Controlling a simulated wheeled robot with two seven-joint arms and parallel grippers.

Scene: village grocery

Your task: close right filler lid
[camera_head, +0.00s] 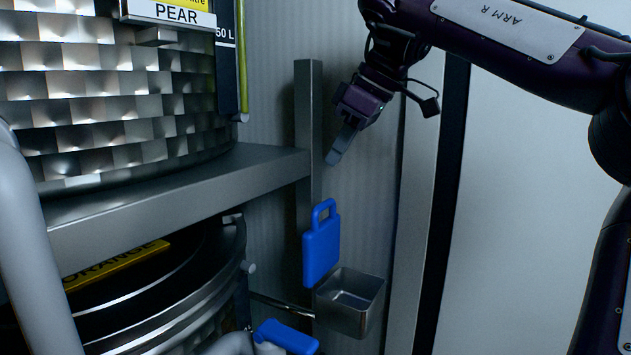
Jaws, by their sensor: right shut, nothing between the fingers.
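A blue plate with a loop handle on top (321,250) stands upright at the rear left edge of a small square metal box (365,312); it looks like the filler lid, standing open. The box is open at the top and its inside shows empty. My right gripper (334,157) comes down from the upper right, in front of the wall. Its fingers are shut with nothing between them, and they point down and left. In the picture it is above and slightly right of the blue plate, apart from it. My left gripper is not in view.
A metal tank labelled PEAR (110,105) stands on a steel shelf (180,190) at the left. A dark tank labelled ORANGE (160,300) is below. A steel post (308,120) rises behind the plate. A blue lever (287,336) is at the bottom. A grey pipe runs down the left edge.

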